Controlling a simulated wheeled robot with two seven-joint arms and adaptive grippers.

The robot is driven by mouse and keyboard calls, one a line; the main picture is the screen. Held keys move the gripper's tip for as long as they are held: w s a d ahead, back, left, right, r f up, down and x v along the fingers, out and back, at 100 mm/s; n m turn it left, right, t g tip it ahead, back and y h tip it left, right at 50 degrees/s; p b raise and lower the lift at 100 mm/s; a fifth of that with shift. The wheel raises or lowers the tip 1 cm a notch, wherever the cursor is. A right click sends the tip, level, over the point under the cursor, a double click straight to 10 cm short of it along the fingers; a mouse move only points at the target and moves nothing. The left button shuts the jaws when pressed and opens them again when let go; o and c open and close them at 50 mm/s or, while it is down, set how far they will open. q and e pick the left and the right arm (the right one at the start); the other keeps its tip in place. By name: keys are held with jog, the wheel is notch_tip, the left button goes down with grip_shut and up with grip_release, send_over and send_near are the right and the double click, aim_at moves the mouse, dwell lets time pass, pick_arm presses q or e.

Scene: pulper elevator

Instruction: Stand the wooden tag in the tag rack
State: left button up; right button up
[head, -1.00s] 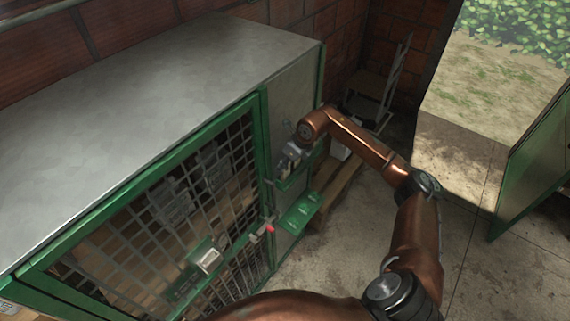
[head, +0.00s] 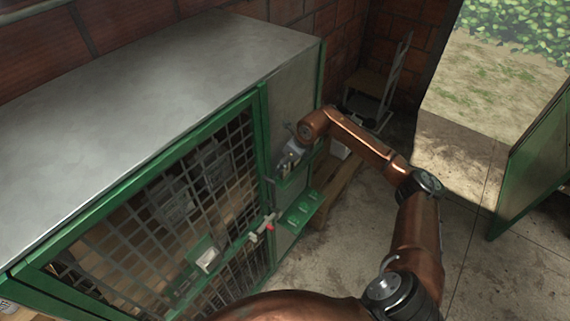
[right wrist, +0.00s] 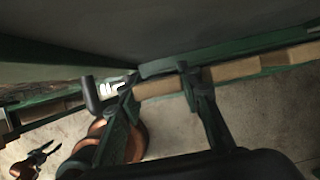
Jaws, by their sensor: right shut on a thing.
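My right gripper (head: 288,163) is at the grey side panel of the green-framed cabinet, beside a narrow green ledge (head: 300,176). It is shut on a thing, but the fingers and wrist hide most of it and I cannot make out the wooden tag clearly. Below is a green slotted holder (head: 301,208) on the same panel; I cannot tell which of the two is the tag rack. In the right wrist view the fingers (right wrist: 160,110) show dark against a light wooden strip (right wrist: 240,68), which may be a plank behind. A small claw shape, possibly my left gripper (right wrist: 35,158), shows at the lower left there.
The cabinet has a flat metal top (head: 150,90) and a mesh door (head: 170,220) with a red-ended latch (head: 269,227). A wooden pallet (head: 338,187) lies by the panel. A chair-like frame (head: 388,85) stands behind. Open concrete floor (head: 470,200) lies to the right.

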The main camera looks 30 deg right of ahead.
jog(key=o, duration=1.2)
jog(key=v, duration=1.2)
